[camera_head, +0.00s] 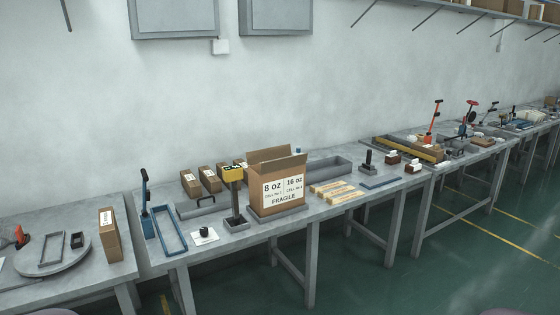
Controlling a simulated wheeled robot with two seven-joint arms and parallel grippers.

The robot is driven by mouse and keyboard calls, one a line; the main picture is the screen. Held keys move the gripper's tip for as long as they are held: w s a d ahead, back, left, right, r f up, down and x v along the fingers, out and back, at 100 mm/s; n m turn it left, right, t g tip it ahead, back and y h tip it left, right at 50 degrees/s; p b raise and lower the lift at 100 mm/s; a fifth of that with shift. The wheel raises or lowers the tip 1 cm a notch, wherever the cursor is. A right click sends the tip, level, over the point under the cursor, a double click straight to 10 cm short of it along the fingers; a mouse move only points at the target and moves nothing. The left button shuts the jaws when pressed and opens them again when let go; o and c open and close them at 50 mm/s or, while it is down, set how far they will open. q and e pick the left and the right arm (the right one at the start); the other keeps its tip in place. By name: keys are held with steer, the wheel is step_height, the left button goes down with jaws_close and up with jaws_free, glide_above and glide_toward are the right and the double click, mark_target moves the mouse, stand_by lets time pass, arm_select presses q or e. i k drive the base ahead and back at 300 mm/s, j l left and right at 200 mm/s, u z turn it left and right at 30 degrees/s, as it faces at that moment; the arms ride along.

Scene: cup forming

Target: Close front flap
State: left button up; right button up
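An open brown cardboard box (300,198) stands on the grey bench near the middle of the camera_head view. Its front face carries a white label reading 8 oz, 16 oz and FRAGILE. Flaps stand up at its top: one brown flap (270,154) shows at the back, and another (282,166) rises in front of it, above the label. The inside of the box is hidden. Neither of my grippers shows in this view.
A black post with a yellow head (233,175) stands just left of the box. Several small cartons (210,179) are behind it. A long grey tray (328,168) and wooden strips (337,192) lie to the right. A blue frame (168,231) is at the left.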

mark_target(301, 159)
steer(key=i+j+u, duration=0.1)
steer(key=i+j, duration=0.2)
steer(key=i+j+u, duration=0.15)
steer(key=i, duration=0.35)
steer(key=i+j+u, duration=0.1)
steer(key=i+j, duration=0.2)
steer(key=i, duration=0.15)
